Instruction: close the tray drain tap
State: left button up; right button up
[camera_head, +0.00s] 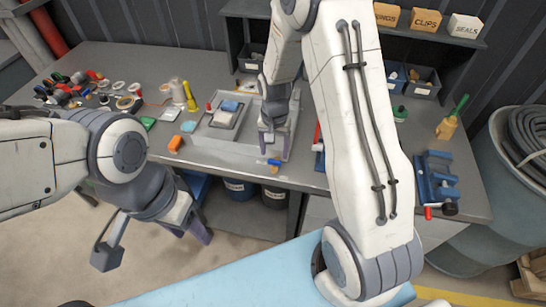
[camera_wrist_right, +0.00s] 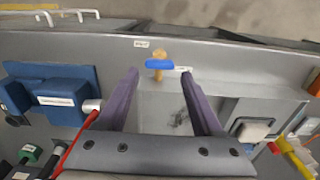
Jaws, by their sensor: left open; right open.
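The grey drain tray (camera_head: 222,143) sits on the bench. Its tap (camera_head: 274,166), with a blue handle and brass-coloured body, is on the tray's front side. In the right wrist view the tap (camera_wrist_right: 160,62) lies just beyond my fingertips, in line with the gap, its blue handle running crosswise. My right gripper (camera_head: 275,148) is open and empty over the tray's right part, behind the tap; its two fingers (camera_wrist_right: 159,76) show apart in the wrist view. My left gripper (camera_head: 158,246) is open and empty in front of the bench, low and left.
A blue vise (camera_head: 437,182) with a red-tipped handle stands on the right of the bench. An orange block (camera_head: 175,143) and a yellow bottle (camera_head: 190,97) stand left of the tray. Several small parts crowd the bench's left end. Bins stand below the bench.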

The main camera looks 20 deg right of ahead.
aim_at(274, 160)
notch_tip(274, 160, up, 7)
jog(key=shift+f+b, duration=0.2)
jog(key=shift+b, duration=0.2)
